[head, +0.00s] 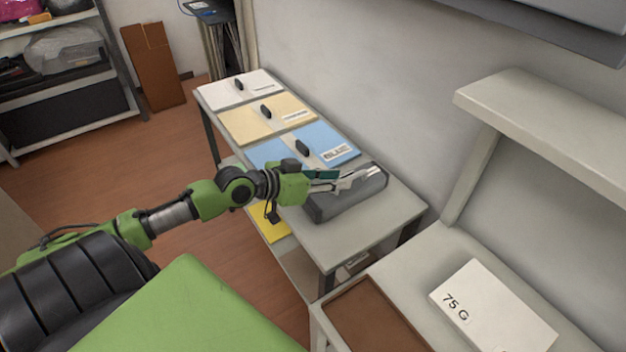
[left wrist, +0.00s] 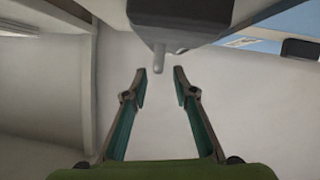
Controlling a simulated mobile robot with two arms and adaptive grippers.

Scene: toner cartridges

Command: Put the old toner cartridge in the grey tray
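A long dark grey body (head: 362,197), which looks like the toner cartridge, lies on the small side table. My left gripper (head: 374,177) reaches over it from the left in the head view and partly covers it. In the left wrist view, the left gripper (left wrist: 161,75) is open, with nothing between its fingertips. The dark grey body (left wrist: 180,12) is at the top of that view, with a short pale peg (left wrist: 160,58) just beyond the fingertips. Contact with the gripper cannot be told. I cannot make out a grey tray for certain. My right gripper is not in view.
The side table (head: 345,240) also holds a white panel (head: 220,92), a cream panel (head: 245,122) and a blue panel (head: 335,147). A bench nearer has a recessed brown area (head: 375,318) and a white "75 G" box (head: 495,305). The wall stands close behind.

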